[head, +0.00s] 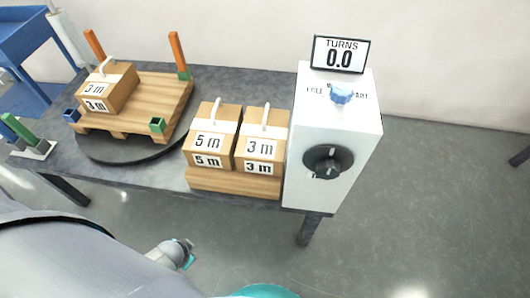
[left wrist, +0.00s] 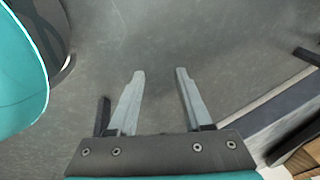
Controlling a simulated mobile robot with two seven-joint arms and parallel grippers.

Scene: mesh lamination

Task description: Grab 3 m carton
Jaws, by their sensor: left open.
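One 3 m carton (head: 259,146), a brown box with a white top band and handle, stands upright on a low wooden pallet, beside the white machine. A second 3 m carton (head: 105,88) sits on the larger wooden pallet on the turntable at the left. My left gripper (left wrist: 159,78) is open and empty in the left wrist view, over bare grey floor. It is apart from both cartons, and its fingers cannot be made out in the head view. My right gripper is not in view.
A 5 m carton (head: 211,138) stands close against the left of the nearer 3 m carton. The white machine (head: 334,115) with a black knob and a "TURNS 0.0" display (head: 339,54) stands at its right. Orange and green posts mark the turntable pallet (head: 150,97). Floor before the table (head: 125,172) is open.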

